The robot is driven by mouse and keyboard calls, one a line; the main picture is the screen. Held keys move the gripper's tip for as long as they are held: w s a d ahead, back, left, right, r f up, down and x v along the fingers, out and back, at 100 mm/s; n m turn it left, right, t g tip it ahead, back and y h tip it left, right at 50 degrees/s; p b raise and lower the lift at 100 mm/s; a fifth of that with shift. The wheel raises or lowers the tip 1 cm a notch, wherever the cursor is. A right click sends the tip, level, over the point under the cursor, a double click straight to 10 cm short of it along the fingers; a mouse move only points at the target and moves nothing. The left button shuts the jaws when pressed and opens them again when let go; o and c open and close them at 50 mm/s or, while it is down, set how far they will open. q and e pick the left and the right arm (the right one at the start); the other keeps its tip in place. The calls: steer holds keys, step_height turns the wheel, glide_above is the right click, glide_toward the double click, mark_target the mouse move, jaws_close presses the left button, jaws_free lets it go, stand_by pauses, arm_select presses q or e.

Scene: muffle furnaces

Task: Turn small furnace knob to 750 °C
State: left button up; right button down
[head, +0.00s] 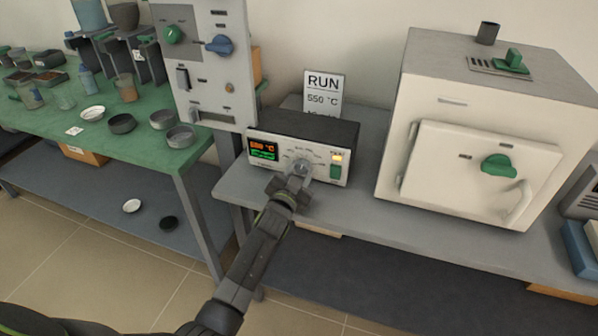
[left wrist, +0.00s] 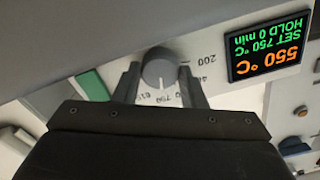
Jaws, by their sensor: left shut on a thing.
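The small furnace's control box (head: 322,135) stands on the grey bench, its front panel facing me. Its grey round knob (head: 301,167) is at the middle of the panel and shows in the left wrist view (left wrist: 160,68). My left gripper (head: 292,182) is shut on the knob, one finger on each side. My right gripper is out of view.
A sign (head: 323,91) behind the box reads RUN 550 °C. A large white furnace (head: 470,130) with a green handle stands to the right. A grey panel with knobs (head: 206,65) rises at the left. Dishes sit on a green table (head: 150,148).

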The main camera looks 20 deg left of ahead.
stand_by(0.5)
arm_select(q)
steer(key=o, duration=1)
steer(key=shift+s, duration=0.1)
steer(key=s+p, duration=0.3)
steer(key=s, duration=0.2)
steer(key=s+p, duration=0.4)
steer(key=s, duration=0.2)
steer(key=s+p, duration=0.3)
steer(key=s, duration=0.3)
steer(key=shift+s+a+p, duration=0.1)
steer(key=shift+a+p, duration=0.15)
steer(key=shift+p, duration=0.05)
